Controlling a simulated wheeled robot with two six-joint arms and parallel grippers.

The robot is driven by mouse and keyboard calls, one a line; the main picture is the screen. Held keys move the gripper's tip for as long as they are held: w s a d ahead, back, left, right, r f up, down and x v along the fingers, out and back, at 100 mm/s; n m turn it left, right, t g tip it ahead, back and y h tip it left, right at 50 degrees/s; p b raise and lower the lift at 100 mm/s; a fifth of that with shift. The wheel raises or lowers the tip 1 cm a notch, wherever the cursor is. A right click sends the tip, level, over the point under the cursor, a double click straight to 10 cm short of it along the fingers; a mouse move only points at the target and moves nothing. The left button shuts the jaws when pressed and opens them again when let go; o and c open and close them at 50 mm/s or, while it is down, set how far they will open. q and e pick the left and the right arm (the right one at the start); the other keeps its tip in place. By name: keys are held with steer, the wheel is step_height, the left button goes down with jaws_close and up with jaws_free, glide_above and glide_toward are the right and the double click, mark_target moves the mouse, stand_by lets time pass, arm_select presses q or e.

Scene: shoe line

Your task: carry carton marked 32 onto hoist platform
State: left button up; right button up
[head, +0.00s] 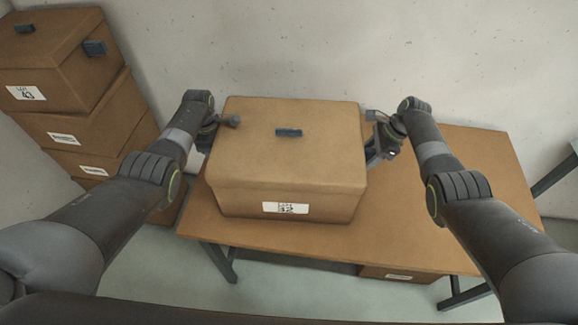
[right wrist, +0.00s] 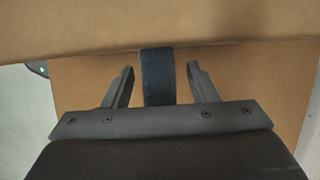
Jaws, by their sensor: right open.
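The carton marked 32 (head: 285,165) is a closed brown box on the table, its white label facing me; the digits are small but look like 32. A dark tab sits on its lid. My left gripper (head: 228,122) is at the carton's left side; its fingers are too small to judge. My right gripper (head: 374,132) is at the right side. In the right wrist view, its open fingers (right wrist: 160,78) stand either side of a dark handle (right wrist: 157,65) on the carton's side, with gaps to both. No hoist platform is in view.
The brown table (head: 470,200) has free room to the right of the carton. Several cartons are stacked (head: 70,120) at the left, the top one marked 43. Another carton (head: 400,273) is under the table. A concrete wall (head: 300,45) stands behind.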

arm_select(q)
steer(key=shift+c, duration=0.4)
arm_select(e)
steer(key=shift+c, duration=0.4)
arm_select(q)
jaws_close()
arm_select(e)
jaws_close()
arm_select(q)
steer(key=shift+w+r+p, duration=0.1)
steer(key=shift+r+p, duration=0.2)
arm_select(e)
steer(key=shift+w+r, duration=0.1)
steer(key=shift+r, duration=0.2)
